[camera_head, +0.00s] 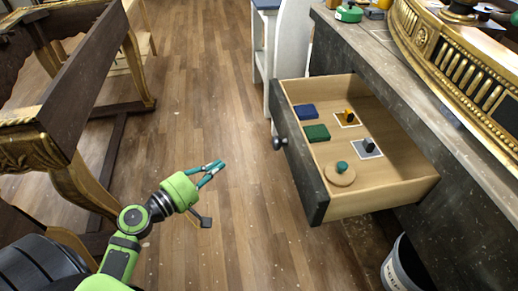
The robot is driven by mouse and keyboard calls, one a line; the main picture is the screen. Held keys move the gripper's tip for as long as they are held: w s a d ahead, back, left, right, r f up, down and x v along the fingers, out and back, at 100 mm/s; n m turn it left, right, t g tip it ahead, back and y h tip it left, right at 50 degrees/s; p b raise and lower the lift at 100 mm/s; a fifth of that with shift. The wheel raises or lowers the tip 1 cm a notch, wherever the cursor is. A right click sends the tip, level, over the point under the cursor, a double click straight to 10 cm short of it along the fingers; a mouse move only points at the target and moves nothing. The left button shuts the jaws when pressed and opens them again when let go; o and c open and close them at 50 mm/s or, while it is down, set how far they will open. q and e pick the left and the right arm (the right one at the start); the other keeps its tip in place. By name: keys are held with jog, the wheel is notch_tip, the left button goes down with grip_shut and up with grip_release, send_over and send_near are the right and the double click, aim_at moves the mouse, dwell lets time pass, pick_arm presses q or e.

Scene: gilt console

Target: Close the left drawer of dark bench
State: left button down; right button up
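The dark bench (425,105) runs along the right side. One drawer of it is pulled far out, its dark front (297,165) facing left with a round dark knob (280,143). The drawer's pale wooden inside (385,128) shows. My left gripper (222,165), green with teal fingers, is over the floor to the left of the drawer front, apart from it. Its fingers come together at the tips and hold nothing. My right gripper is not in view.
In the drawer lie a blue block (305,112), a green block (317,133), small pieces on square plates and a round wooden disc (339,174). A grey bin (402,267) stands below. A gilt-legged table (75,120) is at left; the floor between is clear.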

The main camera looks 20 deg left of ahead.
pick_arm(q)
jog(key=w+d+r+p, duration=0.1)
jog(key=w+d+p, duration=0.2)
jog(key=w+d, duration=0.4)
jog(key=shift+a+x, duration=0.4)
jog(key=shift+x, duration=1.45)
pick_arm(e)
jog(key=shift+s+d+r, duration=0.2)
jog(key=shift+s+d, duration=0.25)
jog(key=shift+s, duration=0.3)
pick_arm(q)
jog(key=shift+w+r, duration=0.15)
jog(key=shift+w, duration=0.05)
